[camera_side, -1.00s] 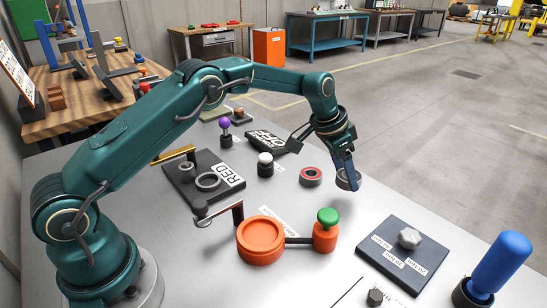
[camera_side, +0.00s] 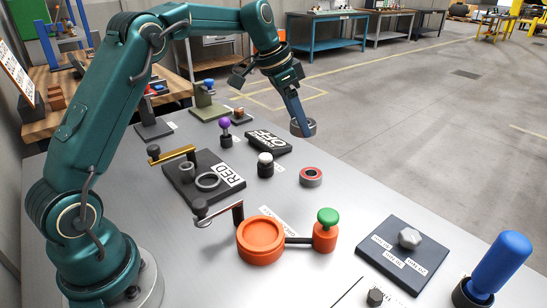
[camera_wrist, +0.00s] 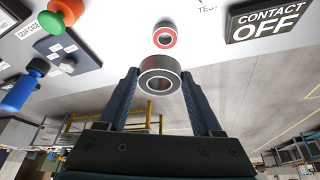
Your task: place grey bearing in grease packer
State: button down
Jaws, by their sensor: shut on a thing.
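My gripper (camera_side: 302,129) is shut on the grey bearing (camera_side: 311,128) and holds it above the table's back right edge. In the wrist view the grey bearing (camera_wrist: 160,66) sits between the two finger tips, its bore facing the camera. What looks like the grease packer (camera_side: 260,236) is a round orange dish, joined by a dark bar to an orange post with a green knob (camera_side: 327,216). It stands near the table's front, well apart from my gripper, and its dish looks empty. A red-faced bearing (camera_side: 311,176) lies on the table; it also shows in the wrist view (camera_wrist: 165,36).
A black "CONTACT OFF" block (camera_side: 268,141), a black-based post with a white top (camera_side: 265,166) and a purple-knobbed post (camera_side: 225,131) stand left of my gripper. A dark "RED" plate (camera_side: 227,172) with rings lies further left. A blue-handled tool (camera_side: 500,262) stands front right.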

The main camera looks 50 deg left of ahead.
aim_at(293, 122)
jog(key=s+d+r+n, duration=0.2)
jog(key=s+r, duration=0.4)
jog(key=s, duration=0.3)
jog(key=s+d+f+n+y, duration=0.1)
jog(key=s+f+n+y, duration=0.2)
jog(key=s, duration=0.5)
jog(key=w+a+f+m+h, duration=0.1)
jog(key=w, duration=0.5)
jog(key=w+a+f+m+h, duration=0.1)
jog(key=w+f+m, duration=0.1)
jog(key=w, duration=0.3)
jog(key=w+a+f+m+h, duration=0.1)
jog(key=w+f+m, duration=0.1)
jog(key=w, duration=0.4)
jog(key=shift+w+a+f, duration=0.15)
jog(key=shift+w+f, duration=0.1)
jog(key=shift+w, duration=0.05)
jog(key=shift+f, duration=0.6)
